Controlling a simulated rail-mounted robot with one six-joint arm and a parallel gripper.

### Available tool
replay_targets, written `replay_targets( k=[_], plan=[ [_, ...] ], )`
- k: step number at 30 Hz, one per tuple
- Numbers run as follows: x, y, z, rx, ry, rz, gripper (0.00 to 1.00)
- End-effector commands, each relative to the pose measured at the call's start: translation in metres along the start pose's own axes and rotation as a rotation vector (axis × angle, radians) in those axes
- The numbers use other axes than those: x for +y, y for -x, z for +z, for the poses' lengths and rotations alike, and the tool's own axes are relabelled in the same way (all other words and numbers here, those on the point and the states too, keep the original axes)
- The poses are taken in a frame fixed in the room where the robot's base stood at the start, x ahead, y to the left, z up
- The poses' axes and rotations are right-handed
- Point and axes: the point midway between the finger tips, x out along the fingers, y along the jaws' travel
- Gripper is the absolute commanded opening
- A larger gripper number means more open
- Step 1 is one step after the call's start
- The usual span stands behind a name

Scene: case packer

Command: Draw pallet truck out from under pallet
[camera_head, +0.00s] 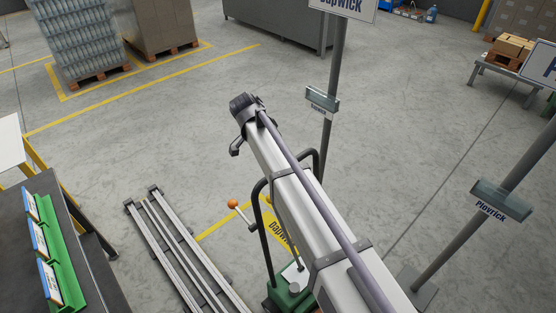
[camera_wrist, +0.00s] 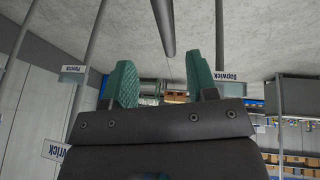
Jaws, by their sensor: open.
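A green-based piece of equipment (camera_head: 286,296) with a tall black loop handle (camera_head: 264,232) stands at the bottom middle of the head view, partly hidden behind my arm. It may be the pallet truck; its forks do not show. An orange-knobbed lever (camera_head: 233,204) sticks out to its left. No pallet can be made out over it. Pallets lie under the bottle stack (camera_head: 85,38) and the carton stack (camera_head: 163,22) at the upper left. My gripper's two green fingers (camera_wrist: 162,82) are apart and empty in the wrist view. My arm's end is up in the air, away from the handle.
A signpost (camera_head: 331,130) stands just right of my arm, another (camera_head: 450,250) farther right. Metal rails (camera_head: 180,245) lie on the floor at lower left. A dark table (camera_head: 88,262) with green card holders is at far left. Open floor lies beyond my arm.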

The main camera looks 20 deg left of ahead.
Motion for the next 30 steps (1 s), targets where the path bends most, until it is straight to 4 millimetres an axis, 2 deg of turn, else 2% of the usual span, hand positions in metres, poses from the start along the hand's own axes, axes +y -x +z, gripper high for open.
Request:
replay_targets(
  k=[5, 12, 16, 19, 26, 30],
  plan=[
    [-0.001, -0.02, 0.002, -0.002, 0.001, 0.0, 0.53],
    [-0.003, -0.079, 0.005, -0.002, 0.002, -0.001, 0.53],
    [-0.002, -0.104, 0.004, -0.002, 0.001, -0.001, 0.53],
    [-0.001, -0.11, 0.002, -0.002, 0.003, -0.001, 0.53],
    [0.0, -0.108, 0.0, -0.002, 0.004, -0.001, 0.53],
    [0.0, -0.108, 0.0, -0.002, 0.003, -0.001, 0.4]
  ],
)
